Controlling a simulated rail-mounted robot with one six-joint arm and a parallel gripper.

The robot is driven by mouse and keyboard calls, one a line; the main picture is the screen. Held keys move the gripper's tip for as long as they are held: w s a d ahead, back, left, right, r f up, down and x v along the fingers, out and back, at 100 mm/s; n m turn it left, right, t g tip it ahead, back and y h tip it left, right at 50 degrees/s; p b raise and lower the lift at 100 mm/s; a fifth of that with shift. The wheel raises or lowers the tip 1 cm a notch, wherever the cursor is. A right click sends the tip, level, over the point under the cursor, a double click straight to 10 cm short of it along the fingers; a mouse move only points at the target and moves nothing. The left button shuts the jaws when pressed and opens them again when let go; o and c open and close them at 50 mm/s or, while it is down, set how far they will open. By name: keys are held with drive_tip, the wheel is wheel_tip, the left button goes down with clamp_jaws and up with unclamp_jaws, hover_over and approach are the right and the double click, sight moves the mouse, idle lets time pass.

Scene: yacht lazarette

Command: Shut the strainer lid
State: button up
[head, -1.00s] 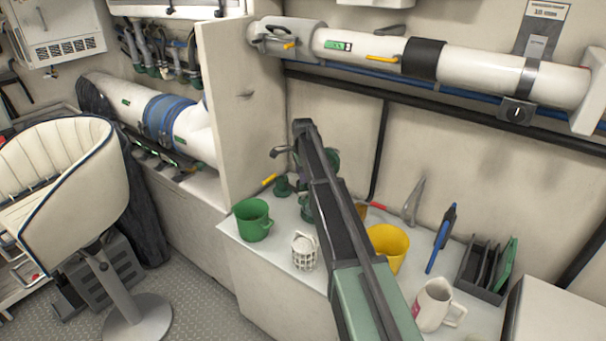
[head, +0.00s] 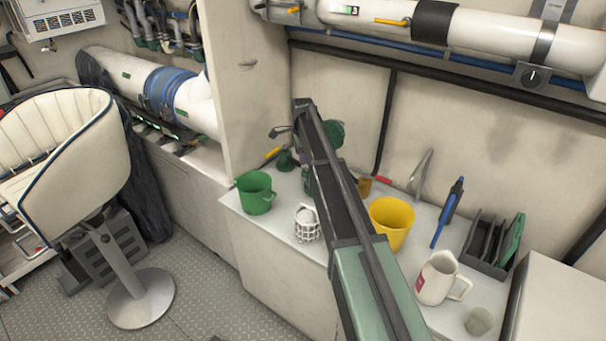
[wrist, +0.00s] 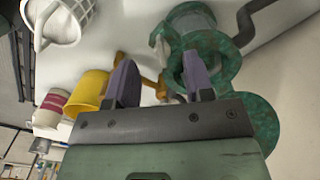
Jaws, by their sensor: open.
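The strainer is a weathered green metal body on the white counter. In the wrist view its flanged body (wrist: 232,62) stands beyond and beside my right finger. A flat green disc, apparently the raised lid (wrist: 264,122), is lower right, partly behind my gripper. In the head view the round green lid (head: 331,134) stands up behind my arm, and the arm hides most of the body (head: 310,182). My gripper (wrist: 158,80) is open with nothing held; its right finger overlaps the strainer in the picture. Contact cannot be told.
Counter items are a green mug (head: 256,193), white wire basket (head: 307,225), yellow bucket (head: 391,222), white jug (head: 437,278), small grey cup (head: 479,321), blue-handled tool (head: 448,213) and dark rack (head: 490,245). A partition (head: 250,90) rises left; a white pipe (head: 480,36) runs above.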

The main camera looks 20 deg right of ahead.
sight(303, 166)
wheel_tip(303, 166, down, 5)
drive_tip(key=b, duration=0.3)
drive_tip(key=shift+f, duration=0.2)
drive_tip(key=shift+r, duration=0.15)
clamp_jaws()
